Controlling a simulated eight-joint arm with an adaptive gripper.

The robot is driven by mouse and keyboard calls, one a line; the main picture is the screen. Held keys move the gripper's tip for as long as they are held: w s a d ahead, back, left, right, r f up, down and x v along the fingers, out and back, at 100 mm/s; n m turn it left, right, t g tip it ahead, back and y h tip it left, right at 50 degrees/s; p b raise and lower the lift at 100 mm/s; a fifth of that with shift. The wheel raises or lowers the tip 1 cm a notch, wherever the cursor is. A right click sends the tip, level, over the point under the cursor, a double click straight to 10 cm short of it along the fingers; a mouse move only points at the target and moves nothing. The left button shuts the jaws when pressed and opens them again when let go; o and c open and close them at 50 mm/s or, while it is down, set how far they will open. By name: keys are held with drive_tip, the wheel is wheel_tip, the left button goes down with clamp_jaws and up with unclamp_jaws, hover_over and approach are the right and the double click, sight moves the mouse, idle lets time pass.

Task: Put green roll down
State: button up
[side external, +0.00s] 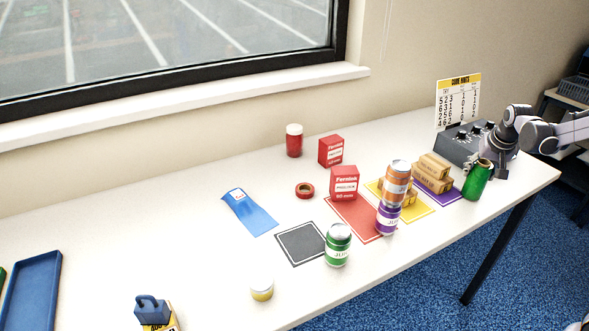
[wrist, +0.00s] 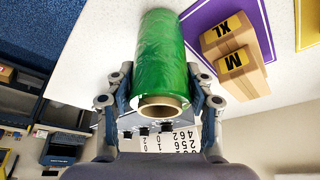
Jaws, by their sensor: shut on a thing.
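A green roll (wrist: 160,60) with a brown cardboard core is between the fingers of my gripper (wrist: 160,90) in the wrist view. My gripper is shut on it. In the side external view the green roll (side external: 477,180) is at the right end of the white table, slightly tilted, with my gripper (side external: 490,168) behind it. I cannot tell whether its lower end touches the table.
A purple mat (side external: 443,192) with small cartons (side external: 433,174) lies left of the roll. A grey control box (side external: 462,142) stands behind. An orange can (side external: 396,180) sits on a purple can (side external: 387,219). The table's front edge is close to the roll.

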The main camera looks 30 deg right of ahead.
drive_tip(key=shift+f, duration=0.1)
drive_tip(key=o, duration=1.3)
drive_tip(key=shift+o, duration=0.2)
drive_tip(key=shift+r, duration=0.4)
drive_tip(key=v, duration=1.2)
drive_tip(key=s+a+f+n+t+y, duration=0.1)
drive_tip(key=s+a+n, duration=0.1)
drive_tip(key=a, duration=0.7)
drive_tip(key=s+a+f+n+t+y, duration=0.1)
drive_tip(key=s+a+n, duration=0.2)
drive_tip(key=a, duration=0.7)
drive_tip(key=s+a+f+n+t+y, duration=0.1)
drive_tip(key=s+a+f+n+t, duration=0.1)
drive_tip(key=a, duration=0.7)
drive_tip(key=shift+s+a+n, duration=0.4)
drive_tip(key=shift+s+n, duration=0.35)
drive_tip(key=shift+n, duration=0.25)
